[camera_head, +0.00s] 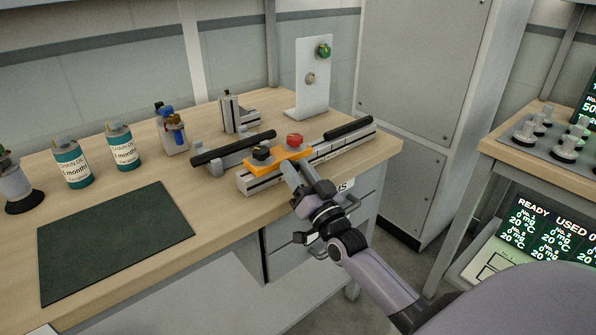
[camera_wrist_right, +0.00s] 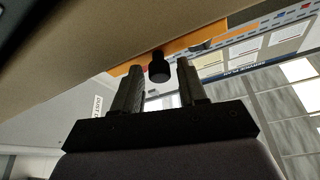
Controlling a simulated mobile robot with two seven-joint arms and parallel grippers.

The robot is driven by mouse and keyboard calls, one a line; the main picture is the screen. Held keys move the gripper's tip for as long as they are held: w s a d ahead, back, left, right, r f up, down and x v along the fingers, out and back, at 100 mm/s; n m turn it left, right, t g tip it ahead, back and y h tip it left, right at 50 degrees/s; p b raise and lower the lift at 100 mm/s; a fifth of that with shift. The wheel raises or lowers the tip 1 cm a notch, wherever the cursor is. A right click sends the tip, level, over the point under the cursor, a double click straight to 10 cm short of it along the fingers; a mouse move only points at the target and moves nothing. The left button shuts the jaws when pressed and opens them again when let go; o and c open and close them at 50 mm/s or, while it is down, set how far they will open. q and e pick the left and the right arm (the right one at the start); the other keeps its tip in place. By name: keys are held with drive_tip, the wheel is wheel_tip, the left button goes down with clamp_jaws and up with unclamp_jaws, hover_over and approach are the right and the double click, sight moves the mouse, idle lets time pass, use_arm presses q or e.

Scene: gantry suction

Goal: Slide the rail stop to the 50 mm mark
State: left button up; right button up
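The orange rail stop (camera_head: 265,169) sits across the near part of the light rail (camera_head: 330,148) at the bench's front edge. It carries a black knob (camera_head: 261,153) and a red knob (camera_head: 294,140). My right gripper (camera_head: 298,172) is at the front side of the stop. In the right wrist view its two fingers are apart, with a dark round knob (camera_wrist_right: 158,70) between them and gaps at both sides. An orange strip (camera_wrist_right: 190,42) shows behind that knob. Scale marks are too small to read in the head view. My left gripper is out of view.
A black-topped bar (camera_head: 233,149) lies behind the rail's left end. An upright white panel (camera_head: 313,85) with a green knob stands at the back. Teal bottles (camera_head: 122,150) and a dark mat (camera_head: 115,240) are on the left. Drawer handles project below the rail.

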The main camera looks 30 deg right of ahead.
clamp_jaws()
drive_tip(key=d, duration=0.2)
drive_tip(key=d+b, duration=0.1)
drive_tip(key=d, duration=0.1)
drive_tip(key=shift+w+f, duration=0.15)
drive_tip(key=shift+d, duration=0.55)
drive_tip(key=shift+o, duration=1.5)
unclamp_jaws()
drive_tip(key=v, duration=0.7)
drive_tip(key=shift+b, duration=0.35)
